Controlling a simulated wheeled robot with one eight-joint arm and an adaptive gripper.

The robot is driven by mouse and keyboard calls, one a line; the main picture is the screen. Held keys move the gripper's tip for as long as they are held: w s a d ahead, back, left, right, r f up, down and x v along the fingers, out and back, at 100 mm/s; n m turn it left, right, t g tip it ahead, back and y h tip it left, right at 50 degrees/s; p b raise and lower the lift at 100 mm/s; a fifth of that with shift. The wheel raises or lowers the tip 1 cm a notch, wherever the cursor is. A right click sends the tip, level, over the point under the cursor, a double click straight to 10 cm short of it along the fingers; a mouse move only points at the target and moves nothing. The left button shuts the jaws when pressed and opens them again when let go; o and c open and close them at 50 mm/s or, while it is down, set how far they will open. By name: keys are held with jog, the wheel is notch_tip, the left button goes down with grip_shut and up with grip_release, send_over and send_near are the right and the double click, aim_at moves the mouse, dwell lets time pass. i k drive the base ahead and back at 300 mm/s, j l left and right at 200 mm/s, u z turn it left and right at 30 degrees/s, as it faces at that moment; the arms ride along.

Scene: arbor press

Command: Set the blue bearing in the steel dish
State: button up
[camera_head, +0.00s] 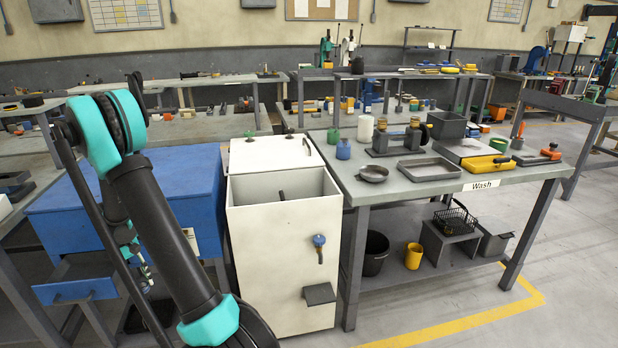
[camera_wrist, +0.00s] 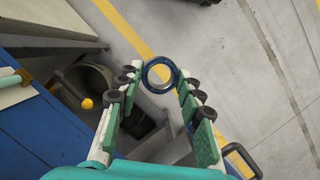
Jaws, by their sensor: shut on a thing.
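The blue bearing (camera_wrist: 160,90), a ring with an open centre, is between the fingertips of my gripper (camera_wrist: 160,78) in the wrist view. The green-padded fingers are shut on it, and it is held above the floor. A round, shallow grey dish (camera_head: 373,174), which looks like the steel dish, stands empty at the left front of the Wash table in the head view. The dish is not seen in the wrist view.
A yellow cup (camera_head: 413,257) is on the lower shelf.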

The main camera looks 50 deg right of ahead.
aim_at(374, 175)
jog(key=j+z, duration=0.2)
jog(key=z, duration=0.25)
jog(key=j+z, duration=0.15)
jog(key=z, duration=0.35)
jog(key=k+j+z, duration=0.1)
jog(key=z, duration=0.35)
